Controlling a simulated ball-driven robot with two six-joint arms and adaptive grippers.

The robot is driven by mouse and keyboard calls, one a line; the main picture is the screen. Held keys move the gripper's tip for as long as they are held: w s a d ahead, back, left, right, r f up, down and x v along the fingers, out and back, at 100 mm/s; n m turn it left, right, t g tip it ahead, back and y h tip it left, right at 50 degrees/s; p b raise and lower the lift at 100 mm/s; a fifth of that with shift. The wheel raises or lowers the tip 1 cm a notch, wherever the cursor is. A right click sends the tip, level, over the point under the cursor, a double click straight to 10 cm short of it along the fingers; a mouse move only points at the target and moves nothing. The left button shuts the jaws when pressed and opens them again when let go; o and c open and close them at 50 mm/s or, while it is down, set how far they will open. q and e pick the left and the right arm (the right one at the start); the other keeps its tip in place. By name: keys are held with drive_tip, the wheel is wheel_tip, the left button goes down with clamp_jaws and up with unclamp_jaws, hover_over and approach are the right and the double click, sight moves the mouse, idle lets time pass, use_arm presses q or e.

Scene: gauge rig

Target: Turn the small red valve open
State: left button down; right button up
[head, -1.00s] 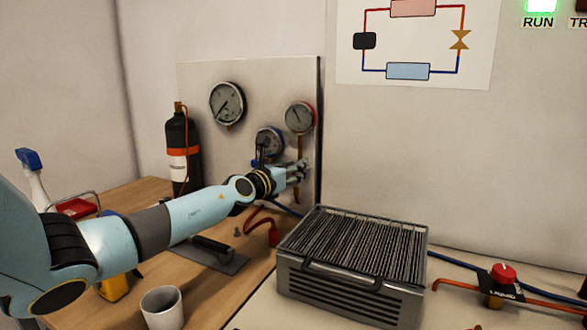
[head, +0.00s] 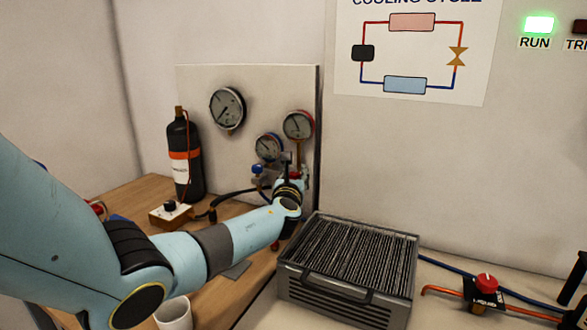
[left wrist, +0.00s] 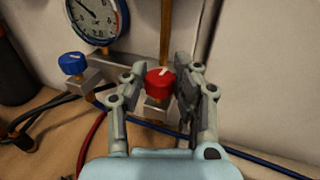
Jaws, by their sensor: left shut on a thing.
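The small red valve (left wrist: 159,80) is a red knob with a white pointer mark, on a metal block under the pipe from the red-rimmed gauge (head: 298,125). My left gripper (left wrist: 167,72) is shut on this knob, with one finger on each side. In the head view my left gripper (head: 296,174) is at the gauge panel, and its wrist and fingers hide most of the small red valve. A blue valve (left wrist: 73,63) stands to the left of the red one, under the blue-rimmed gauge (head: 268,147). My right gripper is not seen for certain.
A finned metal box (head: 347,285) stands right of my left forearm. A larger red knob (head: 486,282) sits on a pipe at the right. A black bottle (head: 184,155) and a small box with a black knob (head: 170,206) are at the left. A cup (head: 174,314) is in front.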

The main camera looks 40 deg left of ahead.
use_arm(q)
drive_tip(key=shift+d+n+g+y, duration=0.1)
drive_tip(key=shift+n+g+y, duration=0.7)
drive_tip(key=shift+y, duration=0.2)
drive_tip(key=shift+f, duration=0.1)
drive_tip(key=c, duration=1)
unclamp_jaws()
drive_tip(key=v, duration=1.2)
drive_tip(key=shift+w+d, duration=0.1)
